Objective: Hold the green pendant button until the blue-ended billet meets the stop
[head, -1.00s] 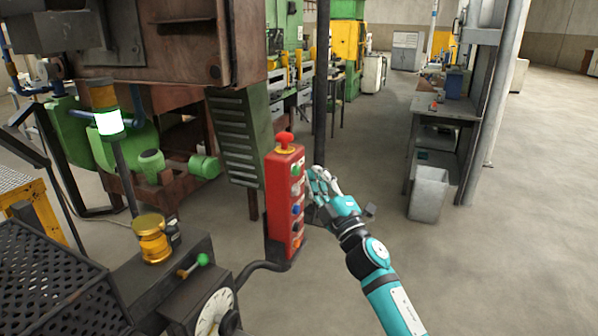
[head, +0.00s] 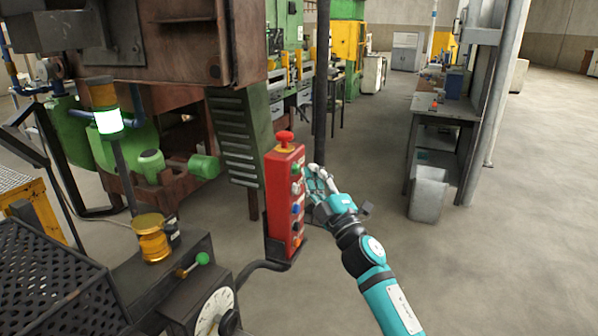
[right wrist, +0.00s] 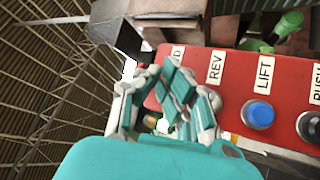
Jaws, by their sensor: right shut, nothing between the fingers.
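The red pendant box (head: 285,215) stands upright in the head view, with a red mushroom knob (head: 284,139) on top. Its green button (head: 296,169) is the uppermost on the button face, with a pale, a blue and darker buttons below. My right gripper (head: 309,172) is shut and empty, its fingertips close beside the upper buttons; contact cannot be told. I see no blue-ended billet or stop. My left gripper is out of view.
A dial box with a green-knobbed lever (head: 202,259) and a perforated black guard (head: 55,275) stand at front left. A lit beacon (head: 108,122) rises behind them. A grey workbench (head: 445,108) and bin (head: 428,194) stand at right. The floor at right is clear.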

